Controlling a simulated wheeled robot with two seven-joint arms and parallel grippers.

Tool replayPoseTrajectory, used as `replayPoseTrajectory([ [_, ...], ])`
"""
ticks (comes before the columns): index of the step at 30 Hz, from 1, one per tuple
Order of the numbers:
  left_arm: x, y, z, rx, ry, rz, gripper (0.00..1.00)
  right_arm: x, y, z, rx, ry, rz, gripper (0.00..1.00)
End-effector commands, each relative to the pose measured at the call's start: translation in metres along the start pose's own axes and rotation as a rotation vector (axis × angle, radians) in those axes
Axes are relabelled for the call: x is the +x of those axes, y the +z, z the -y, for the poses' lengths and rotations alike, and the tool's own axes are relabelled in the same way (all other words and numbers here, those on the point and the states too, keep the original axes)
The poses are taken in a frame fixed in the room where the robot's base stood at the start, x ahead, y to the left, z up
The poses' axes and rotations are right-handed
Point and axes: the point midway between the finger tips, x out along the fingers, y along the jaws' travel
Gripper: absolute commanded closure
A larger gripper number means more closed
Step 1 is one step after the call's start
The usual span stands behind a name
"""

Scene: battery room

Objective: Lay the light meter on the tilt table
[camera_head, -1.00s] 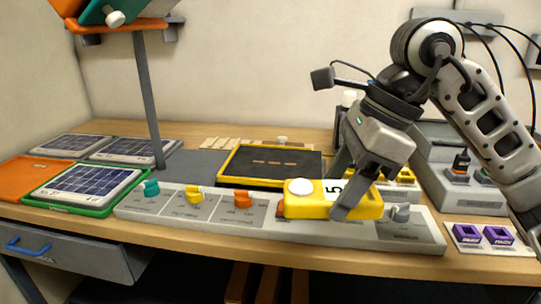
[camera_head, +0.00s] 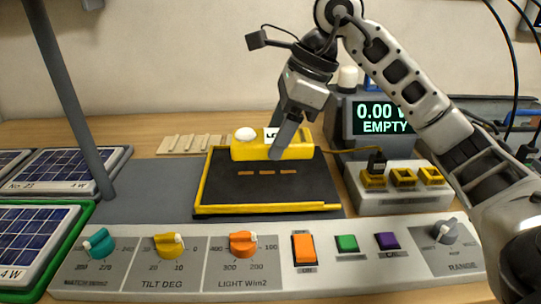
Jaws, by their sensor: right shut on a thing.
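The light meter (camera_head: 252,151) is a yellow block with a white dome on its left end and a white label. My right gripper (camera_head: 281,146) is shut on it. The meter is over the far part of the tilt table (camera_head: 230,186), a black plate with yellow edges and orange dashes. I cannot tell whether the meter touches the plate. One finger hides part of the meter's front. My left gripper is not in view.
A control panel (camera_head: 205,281) with knobs and buttons runs along the front. Solar panels (camera_head: 35,238) lie at left beside a grey post (camera_head: 68,98). At right are a display reading 0.00 W EMPTY (camera_head: 384,118) and a box with yellow sockets (camera_head: 400,200).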

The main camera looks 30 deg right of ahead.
Motion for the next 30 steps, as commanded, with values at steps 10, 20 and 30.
replayPoseTrajectory([
  [10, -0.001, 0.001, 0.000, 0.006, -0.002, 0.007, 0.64, 0.050, -0.019, 0.061, 0.001, 0.002, 0.000, 0.72],
  [20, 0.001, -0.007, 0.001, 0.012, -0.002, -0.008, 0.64, 0.078, -0.030, 0.077, -0.001, 0.004, -0.001, 0.72],
  [30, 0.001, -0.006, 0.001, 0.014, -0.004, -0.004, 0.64, 0.095, -0.037, 0.077, -0.002, -0.002, 0.002, 0.72],
])
